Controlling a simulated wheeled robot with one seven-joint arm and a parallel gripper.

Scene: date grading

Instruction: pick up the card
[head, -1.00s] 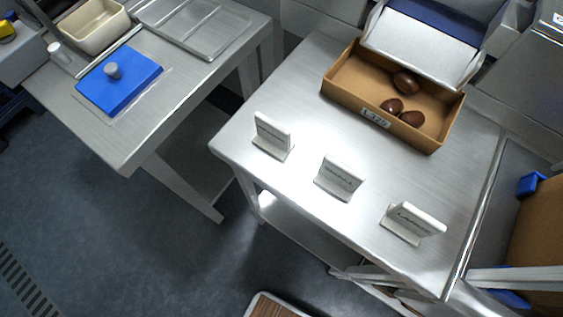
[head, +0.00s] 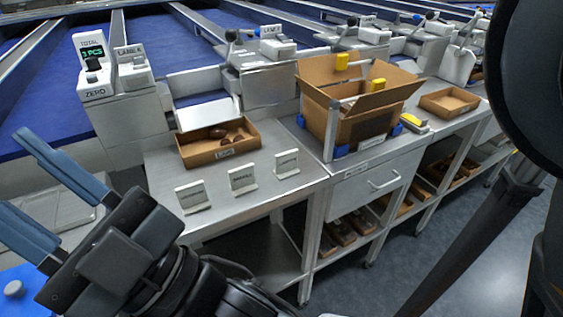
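Three small white cards in upright stands are on the steel table (head: 222,222). They are the left card (head: 192,196), the middle card (head: 242,180) and the right card (head: 287,163). Each bears dark printing too small to read surely. My gripper (head: 22,180) is at the lower left, with its two blue fingers spread apart and nothing between them. In the picture it is to the left of the cards and apart from them. Which card the task means cannot be told.
A shallow cardboard box (head: 190,158) with several brown dates stands behind the cards. A large open carton (head: 345,130) is to the right. A counter display (head: 93,52) stands at the back left. A blue item with a grey knob (head: 14,290) is at the lower left corner.

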